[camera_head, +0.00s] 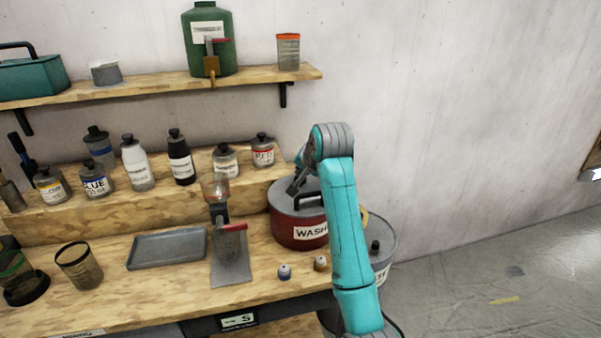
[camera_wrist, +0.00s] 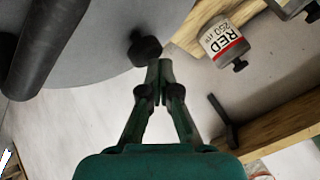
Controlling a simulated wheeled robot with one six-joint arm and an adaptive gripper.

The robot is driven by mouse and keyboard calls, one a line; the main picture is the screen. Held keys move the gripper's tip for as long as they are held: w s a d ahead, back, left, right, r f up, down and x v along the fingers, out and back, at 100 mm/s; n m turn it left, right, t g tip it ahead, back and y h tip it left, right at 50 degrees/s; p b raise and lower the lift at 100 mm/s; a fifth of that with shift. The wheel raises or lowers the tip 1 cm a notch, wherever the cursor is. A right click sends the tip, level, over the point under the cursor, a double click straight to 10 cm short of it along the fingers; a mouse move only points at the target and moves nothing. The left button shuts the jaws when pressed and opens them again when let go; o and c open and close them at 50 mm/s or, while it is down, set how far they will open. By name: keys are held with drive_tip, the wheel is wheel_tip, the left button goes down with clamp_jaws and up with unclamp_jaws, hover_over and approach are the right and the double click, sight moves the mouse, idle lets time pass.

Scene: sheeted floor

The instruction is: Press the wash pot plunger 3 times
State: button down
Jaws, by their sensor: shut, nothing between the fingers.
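The wash pot (camera_head: 297,229) is a red pot with a WASH label, a grey lid and a dark handle. It stands at the right end of the bench, partly behind my arm. In the wrist view its grey lid (camera_wrist: 95,65) fills the upper left, with the thick dark handle (camera_wrist: 48,40) across it. A dark round knob (camera_wrist: 145,48), apparently the plunger, shows at the lid's edge. My gripper (camera_wrist: 160,65) is shut and empty, its fingertips just beside and below the knob in the picture. I cannot tell whether they touch it. In the head view my gripper (camera_head: 296,184) is over the lid's back left.
A RED bottle (camera_head: 263,151) stands on the raised step behind the pot and shows in the wrist view (camera_wrist: 225,42). Several more bottles line the step. A grey container (camera_head: 379,240) is right of the pot. Two small capped pieces (camera_head: 284,272) lie in front.

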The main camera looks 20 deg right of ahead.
drive_tip(key=shift+r, duration=1.4)
drive_tip(key=shift+r, duration=2.5)
wheel_tip(320, 180, up, 4)
drive_tip(key=shift+f, duration=0.1)
drive_tip(key=shift+f, duration=4.4)
drive_tip(key=shift+f, duration=0.15)
